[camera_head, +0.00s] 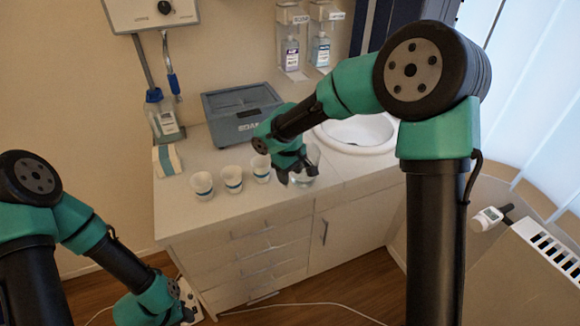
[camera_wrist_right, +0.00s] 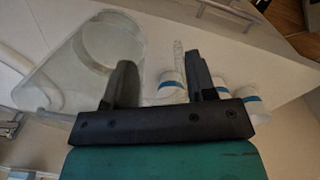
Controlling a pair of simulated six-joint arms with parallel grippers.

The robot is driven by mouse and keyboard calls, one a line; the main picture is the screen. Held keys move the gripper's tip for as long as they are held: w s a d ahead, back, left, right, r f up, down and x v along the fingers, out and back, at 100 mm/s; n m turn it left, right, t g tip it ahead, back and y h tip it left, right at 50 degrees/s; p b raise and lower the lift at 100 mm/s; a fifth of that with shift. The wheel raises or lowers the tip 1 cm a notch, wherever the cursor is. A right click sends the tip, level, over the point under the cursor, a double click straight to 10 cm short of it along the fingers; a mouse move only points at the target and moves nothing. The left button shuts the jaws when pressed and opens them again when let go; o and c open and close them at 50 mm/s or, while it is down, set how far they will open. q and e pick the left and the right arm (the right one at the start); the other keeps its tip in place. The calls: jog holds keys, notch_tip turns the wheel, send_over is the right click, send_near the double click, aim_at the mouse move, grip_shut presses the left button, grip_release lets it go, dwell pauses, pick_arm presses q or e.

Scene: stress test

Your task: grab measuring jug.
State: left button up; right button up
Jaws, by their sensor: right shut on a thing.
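The clear measuring jug (camera_head: 305,179) stands on the white counter, left of the sink, and is partly hidden by my right gripper (camera_head: 297,174). In the right wrist view the jug (camera_wrist_right: 70,70) fills the upper left, with its round opening visible. My right gripper (camera_wrist_right: 163,80) is shut on the jug, one finger against its wall and a clear strip, seemingly its handle, between the fingers. My left gripper (camera_head: 187,310) is low at the bottom of the head view, near the floor; its fingers are not clear.
Several white cups with blue bands (camera_head: 233,180) stand in a row left of the jug; some show in the wrist view (camera_wrist_right: 245,98). A grey box (camera_head: 240,120) sits behind. The sink (camera_head: 358,133) is on the right. A bottle (camera_head: 162,115) stands at the back left.

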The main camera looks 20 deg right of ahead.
jog(key=shift+s+a+r, duration=0.1)
jog(key=shift+s+a, duration=0.1)
jog(key=shift+s, duration=0.5)
jog(key=shift+s+a+r, duration=0.1)
jog(key=shift+s+a, duration=0.1)
jog(key=shift+s, duration=0.45)
